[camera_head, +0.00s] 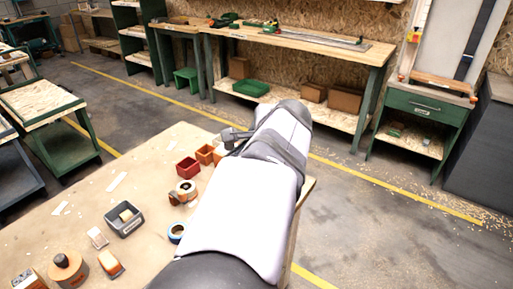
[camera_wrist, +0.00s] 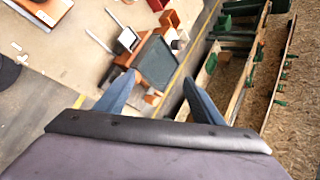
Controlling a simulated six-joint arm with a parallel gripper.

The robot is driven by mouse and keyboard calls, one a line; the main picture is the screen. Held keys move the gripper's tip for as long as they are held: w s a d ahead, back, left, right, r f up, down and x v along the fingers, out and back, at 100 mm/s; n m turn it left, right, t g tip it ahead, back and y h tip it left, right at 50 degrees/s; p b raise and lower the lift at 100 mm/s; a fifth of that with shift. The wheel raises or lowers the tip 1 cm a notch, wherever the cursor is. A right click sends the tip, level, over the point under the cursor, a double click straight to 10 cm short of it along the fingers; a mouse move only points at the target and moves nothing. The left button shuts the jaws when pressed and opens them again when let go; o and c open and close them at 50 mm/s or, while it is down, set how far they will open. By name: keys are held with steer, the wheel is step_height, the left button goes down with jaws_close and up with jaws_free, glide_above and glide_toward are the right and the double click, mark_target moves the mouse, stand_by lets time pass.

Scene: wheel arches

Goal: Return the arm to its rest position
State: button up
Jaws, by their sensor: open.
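My arm stretches over the right side of the wooden workbench (camera_head: 75,225) in the head view, with its white links covering part of the bench. My gripper (camera_head: 232,136) is partly hidden behind the arm near the far right edge of the bench. In the wrist view my gripper (camera_wrist: 159,77) has its two blue-grey fingers wide apart, with nothing held between them. Below and beyond the fingers lie a dark grey tray (camera_wrist: 155,62) and small orange pieces (camera_wrist: 151,97); how far below is hard to tell.
On the bench are a red bin (camera_head: 187,167), orange bins (camera_head: 205,154), tape rolls (camera_head: 186,190), a grey tray (camera_head: 125,219) holding a pale block, and an orange round-topped tool (camera_head: 68,268). A green-legged table (camera_head: 300,40) stands behind. Open floor (camera_head: 370,235) lies to the right.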

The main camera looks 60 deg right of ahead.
steer(key=shift+s+d+r, duration=0.1)
steer(key=shift+s+d, duration=0.1)
